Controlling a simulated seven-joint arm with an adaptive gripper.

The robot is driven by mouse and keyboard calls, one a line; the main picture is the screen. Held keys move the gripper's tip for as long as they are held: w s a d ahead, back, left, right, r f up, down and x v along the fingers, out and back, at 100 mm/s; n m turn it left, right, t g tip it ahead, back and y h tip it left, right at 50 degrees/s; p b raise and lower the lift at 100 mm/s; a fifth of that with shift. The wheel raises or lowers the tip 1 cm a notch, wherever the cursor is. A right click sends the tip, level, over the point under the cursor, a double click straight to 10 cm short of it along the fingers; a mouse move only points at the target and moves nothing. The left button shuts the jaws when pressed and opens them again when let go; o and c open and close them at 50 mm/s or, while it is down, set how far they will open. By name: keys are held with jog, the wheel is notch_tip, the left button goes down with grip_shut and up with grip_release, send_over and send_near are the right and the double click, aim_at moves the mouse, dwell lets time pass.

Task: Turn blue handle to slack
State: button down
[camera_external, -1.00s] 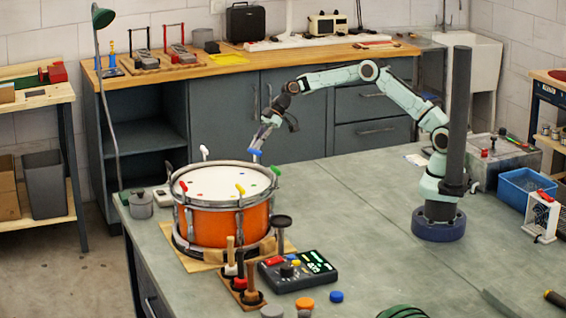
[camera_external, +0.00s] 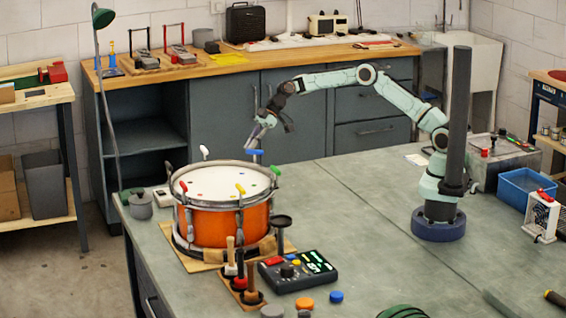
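The orange drum (camera_external: 222,226) with a white head stands on a board at the left of the bench. Coloured handles stand around its rim. The blue handle (camera_external: 255,152) is at the back right of the rim, lying roughly level. My gripper (camera_external: 256,142) is just above the blue handle, with its fingers pointing down and to the left. The fingers look apart with nothing between them. A small gap seems to separate them from the handle, though contact is hard to judge at this size.
White (camera_external: 204,151), green (camera_external: 275,170), yellow (camera_external: 240,188) and red (camera_external: 184,187) handles are on the same rim. A control box (camera_external: 298,270) with a lit display and a rack of mallets (camera_external: 240,281) stand in front. The bench to the right is mostly clear.

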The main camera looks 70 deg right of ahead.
jog(key=shift+w+a, duration=0.35)
jog(key=shift+a, duration=0.25)
jog(key=shift+w+a, duration=0.1)
jog(key=shift+a, duration=0.05)
dwell(1.2)
